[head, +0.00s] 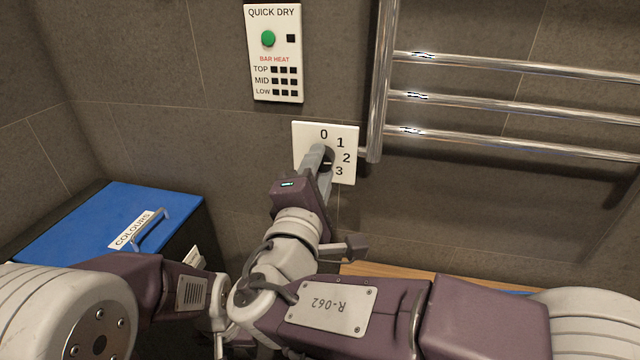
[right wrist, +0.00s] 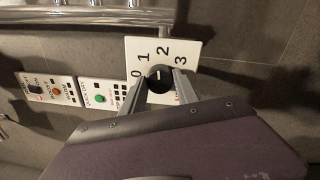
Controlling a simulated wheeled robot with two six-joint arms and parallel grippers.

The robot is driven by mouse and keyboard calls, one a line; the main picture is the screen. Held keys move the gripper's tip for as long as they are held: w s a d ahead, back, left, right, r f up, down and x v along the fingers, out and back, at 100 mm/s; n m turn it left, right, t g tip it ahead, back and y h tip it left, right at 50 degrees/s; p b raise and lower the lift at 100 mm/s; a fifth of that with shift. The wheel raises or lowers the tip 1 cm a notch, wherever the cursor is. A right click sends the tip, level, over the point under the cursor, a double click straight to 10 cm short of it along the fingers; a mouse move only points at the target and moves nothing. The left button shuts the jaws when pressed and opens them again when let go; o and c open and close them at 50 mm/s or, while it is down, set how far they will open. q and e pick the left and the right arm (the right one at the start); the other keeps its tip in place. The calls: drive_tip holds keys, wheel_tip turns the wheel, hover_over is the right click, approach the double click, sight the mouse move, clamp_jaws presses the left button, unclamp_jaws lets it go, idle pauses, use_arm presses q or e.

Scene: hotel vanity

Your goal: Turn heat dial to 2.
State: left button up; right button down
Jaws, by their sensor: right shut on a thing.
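The heat dial (right wrist: 160,82) is a dark round knob on a white square plate (head: 309,133) marked 0, 1, 2 and 3. My right gripper (head: 323,160) reaches up to the plate and is shut on the dial, with one finger on each side in the right wrist view (right wrist: 160,87). The fingers hide part of the dial. A short pale mark on the dial appears to face the 2, but its exact angle is hard to read. My left arm is at the lower left in the head view. Its gripper cannot be seen.
A QUICK DRY panel (head: 273,50) with a green button is above the dial plate. A chrome towel rail (head: 383,80) stands close at its right. A blue-lidded COLOURS box (head: 90,215) is at the left. A wooden surface (head: 400,272) is below.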

drive_tip(key=shift+f+m+b, duration=0.1)
drive_tip(key=shift+m+b, duration=0.65)
drive_tip(key=shift+m, duration=0.05)
drive_tip(key=c, duration=0.9)
unclamp_jaws()
drive_tip(key=shift+p+v, duration=1.7)
drive_tip(key=shift+v, duration=2.8)
